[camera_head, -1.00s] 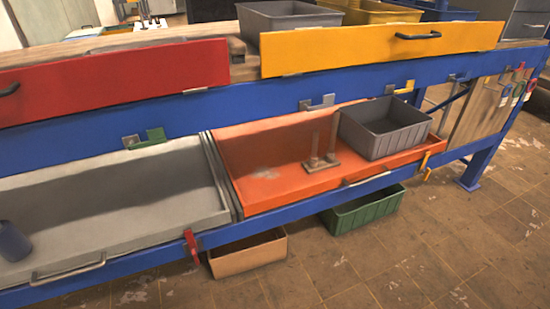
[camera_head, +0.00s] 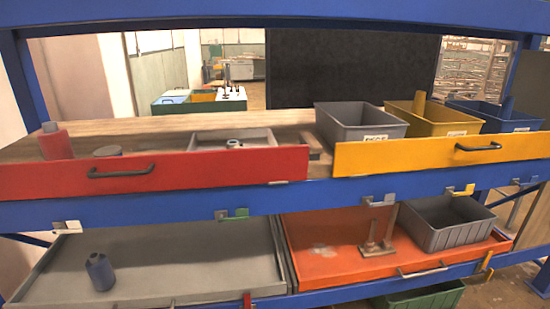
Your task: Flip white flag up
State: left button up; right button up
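Small flags on metal brackets sit along the blue rail below the upper drawers. Neither of my grippers is in view.
A red-fronted drawer (camera_head: 220,168) and a yellow-fronted drawer (camera_head: 400,157) are above the rail. Below are a grey tray (camera_head: 170,265) with a dark blue cylinder (camera_head: 100,271) and an orange tray (camera_head: 330,262) with a grey bin (camera_head: 455,235). A red flag (camera_head: 247,299) hangs on the lower rail.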

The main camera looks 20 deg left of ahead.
aim_at(74, 227)
jog(key=u, duration=2.2)
